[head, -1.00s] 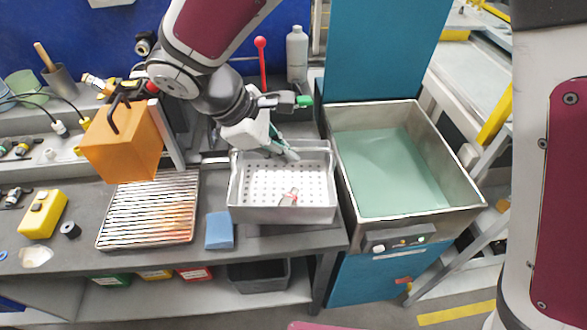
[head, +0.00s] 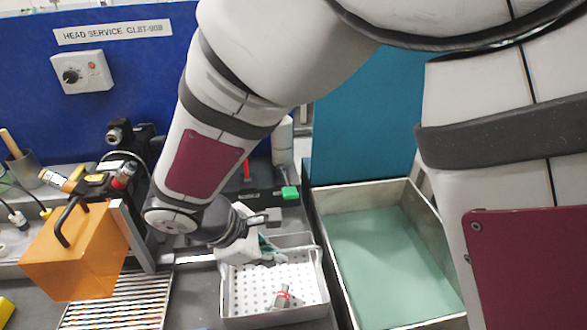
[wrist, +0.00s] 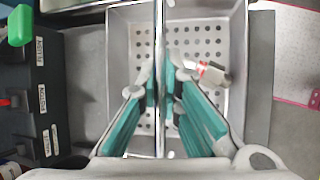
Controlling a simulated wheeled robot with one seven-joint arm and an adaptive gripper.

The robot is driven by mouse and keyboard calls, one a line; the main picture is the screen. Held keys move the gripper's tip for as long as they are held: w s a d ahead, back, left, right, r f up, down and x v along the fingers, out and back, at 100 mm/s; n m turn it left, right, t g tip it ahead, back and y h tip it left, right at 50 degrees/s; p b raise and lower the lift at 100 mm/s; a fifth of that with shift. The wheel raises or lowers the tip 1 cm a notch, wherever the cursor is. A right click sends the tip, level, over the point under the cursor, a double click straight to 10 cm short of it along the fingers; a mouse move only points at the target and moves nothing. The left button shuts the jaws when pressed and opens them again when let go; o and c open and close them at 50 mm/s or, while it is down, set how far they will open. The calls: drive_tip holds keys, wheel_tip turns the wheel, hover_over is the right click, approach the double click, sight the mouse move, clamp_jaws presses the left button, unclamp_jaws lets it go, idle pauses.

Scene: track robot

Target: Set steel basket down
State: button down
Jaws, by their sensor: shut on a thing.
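The steel basket (head: 278,317) is an open rectangular tray with a perforated floor, at the lower middle of the head view. It is level over the dark bench, just left of the tank; I cannot tell whether its underside touches the bench. In the wrist view the basket (wrist: 238,75) shows a thin upright bar running across its middle. My gripper (wrist: 162,85) is shut on this bar, with a teal finger on each side. In the head view my gripper (head: 266,248) reaches in at the basket's back. A small metal part with a red band (wrist: 212,73) lies inside the basket.
A steel tank with a green inside (head: 385,265) stands close on the right. A wire rack (head: 115,305) and an orange box with a black handle (head: 75,255) are on the left. A dark labelled block (wrist: 38,95) stands beside the basket in the wrist view.

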drive_tip(key=shift+f, duration=1.95)
drive_tip(key=c, duration=1.8)
unclamp_jaws()
drive_tip(key=shift+o, duration=0.2)
drive_tip(key=v, duration=1.1)
wheel_tip(320, 180, up, 5)
drive_tip(key=m+g, duration=0.1)
drive_tip(key=m, duration=0.3)
hover_over(274, 287)
drive_tip(key=s+d, duration=0.2)
drive_tip(key=d, duration=0.1)
drive_tip(key=d+r+m+y, duration=0.2)
drive_tip(key=d+r+m, duration=0.35)
drive_tip(key=d, duration=0.65)
drive_tip(key=s+d+r+m+t+y, duration=0.2)
drive_tip(key=s+d+m, duration=0.7)
drive_tip(key=d, duration=0.3)
drive_tip(key=shift+m+y, duration=0.4)
drive_tip(key=shift+m, duration=0.45)
